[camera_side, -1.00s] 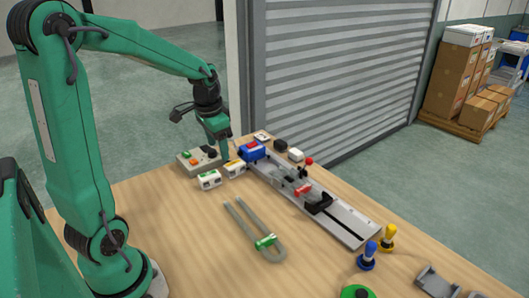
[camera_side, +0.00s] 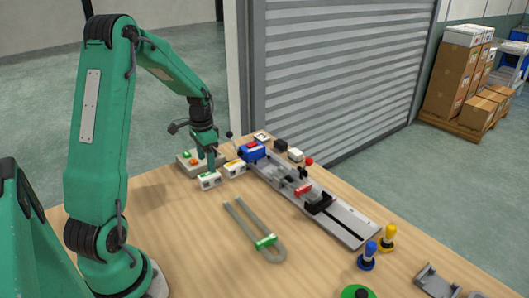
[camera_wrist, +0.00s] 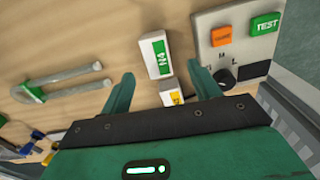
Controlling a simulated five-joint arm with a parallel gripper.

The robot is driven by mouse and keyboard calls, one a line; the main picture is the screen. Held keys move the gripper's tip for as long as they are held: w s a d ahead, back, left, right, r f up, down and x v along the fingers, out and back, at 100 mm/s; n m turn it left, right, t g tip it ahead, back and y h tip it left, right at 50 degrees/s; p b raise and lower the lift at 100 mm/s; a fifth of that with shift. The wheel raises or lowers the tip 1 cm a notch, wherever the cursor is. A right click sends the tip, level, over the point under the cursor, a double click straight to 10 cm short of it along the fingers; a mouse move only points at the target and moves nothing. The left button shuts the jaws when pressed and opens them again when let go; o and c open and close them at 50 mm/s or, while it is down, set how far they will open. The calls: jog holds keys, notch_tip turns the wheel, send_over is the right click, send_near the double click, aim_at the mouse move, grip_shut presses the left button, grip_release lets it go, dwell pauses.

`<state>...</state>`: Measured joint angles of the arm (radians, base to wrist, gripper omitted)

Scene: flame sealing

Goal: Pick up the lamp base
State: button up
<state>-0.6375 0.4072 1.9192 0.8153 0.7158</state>
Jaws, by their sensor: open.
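My gripper (camera_side: 211,163) hangs open and empty over the far left of the table. In the wrist view its two fingers (camera_wrist: 161,74) show on either side of a white box with a green label (camera_wrist: 154,54), with nothing between them clearly held. This box (camera_side: 209,181) also stands in the side view, just below the gripper. A second white box with a yellow label (camera_side: 235,168) is beside it, partly hidden by my gripper in the wrist view (camera_wrist: 171,95). I cannot tell which thing is the lamp base.
A grey control box (camera_side: 190,163) stands close behind my gripper. A U-shaped tube with a green clamp (camera_side: 266,242) lies mid-table. A long rail fixture (camera_side: 345,223) runs along the far edge. Blue (camera_side: 367,257) and yellow (camera_side: 388,238) pieces stand at right. The left tabletop is clear.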

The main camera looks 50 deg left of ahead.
aim_at(209, 174)
jog(key=shift+d+f, duration=0.15)
jog(key=shift+f, duration=1.6)
jog(key=shift+d+f, duration=0.1)
jog(key=shift+f, duration=1.65)
jog(key=c, duration=1.1)
jog(key=shift+r, duration=0.15)
jog(key=shift+r, duration=0.55)
notch_tip(209, 174, up, 3)
jog(key=shift+w+d+r, duration=0.1)
jog(key=shift+d, duration=0.05)
jog(key=d+r, duration=0.2)
jog(key=d, duration=0.1)
jog(key=d+r, duration=0.2)
jog(key=d, duration=0.2)
jog(key=w+d+r, duration=0.1)
jog(key=d+r, duration=0.1)
jog(key=d, duration=0.2)
jog(key=shift+d+r, duration=0.15)
jog(key=shift+r, duration=0.1)
